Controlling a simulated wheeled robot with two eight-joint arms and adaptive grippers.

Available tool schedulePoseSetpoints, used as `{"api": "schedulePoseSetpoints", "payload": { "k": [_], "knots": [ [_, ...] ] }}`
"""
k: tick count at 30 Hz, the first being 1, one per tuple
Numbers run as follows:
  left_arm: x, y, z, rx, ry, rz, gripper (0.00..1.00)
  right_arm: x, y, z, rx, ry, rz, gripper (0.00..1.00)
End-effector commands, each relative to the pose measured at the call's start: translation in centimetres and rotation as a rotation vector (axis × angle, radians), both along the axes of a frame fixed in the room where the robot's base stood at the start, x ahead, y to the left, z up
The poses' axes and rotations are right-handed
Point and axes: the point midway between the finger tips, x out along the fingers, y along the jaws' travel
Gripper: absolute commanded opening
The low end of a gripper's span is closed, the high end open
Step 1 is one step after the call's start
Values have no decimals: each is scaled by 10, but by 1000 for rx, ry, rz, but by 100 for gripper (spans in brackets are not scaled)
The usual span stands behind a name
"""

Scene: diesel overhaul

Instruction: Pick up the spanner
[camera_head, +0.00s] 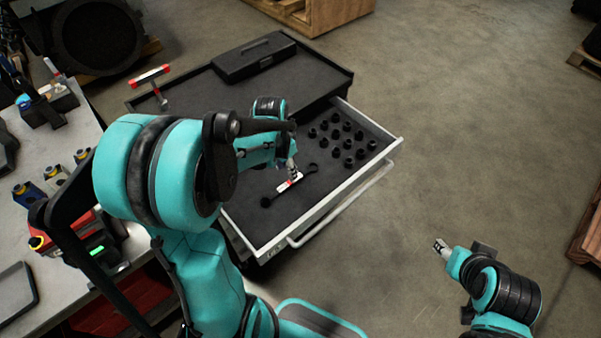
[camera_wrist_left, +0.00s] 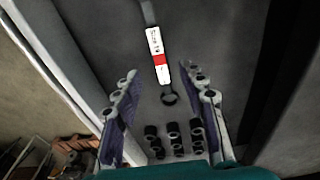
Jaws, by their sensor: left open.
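The spanner (camera_head: 289,184) lies flat in the open drawer (camera_head: 262,238) of the tool cart. It is dark, with a white and red label on its shank. My left gripper (camera_head: 293,172) is over the drawer, close above the spanner in the head view. In the left wrist view the spanner (camera_wrist_left: 158,57) runs up from its ring end, ahead of and between the two spread fingers of my left gripper (camera_wrist_left: 163,100). The fingers are open and empty. My right gripper (camera_head: 440,247) is well right of the drawer, over the floor; its finger gap is too small to tell.
Several black sockets (camera_head: 348,143) stand in the drawer, right of the spanner; they also show in the left wrist view (camera_wrist_left: 172,138). A black case (camera_head: 254,57) and a red-ended T-shaped tool (camera_head: 150,76) are on the cart top. A cluttered workbench (camera_head: 20,220) stands left.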

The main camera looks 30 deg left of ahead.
Motion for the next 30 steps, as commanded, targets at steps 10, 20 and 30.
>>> {"api": "schedulePoseSetpoints", "payload": {
  "k": [10, 20, 30],
  "knots": [
    [8, -4, -41, 0, -1, 1, 41, 0, 0, -19, 0, 0, 0, 48],
    [12, -6, -69, 1, -2, 1, 41, 0, 0, -29, 0, 0, 0, 48],
    [12, -6, -68, 1, -2, 2, 0, 0, 0, -28, 0, 0, 0, 48]
  ]
}}
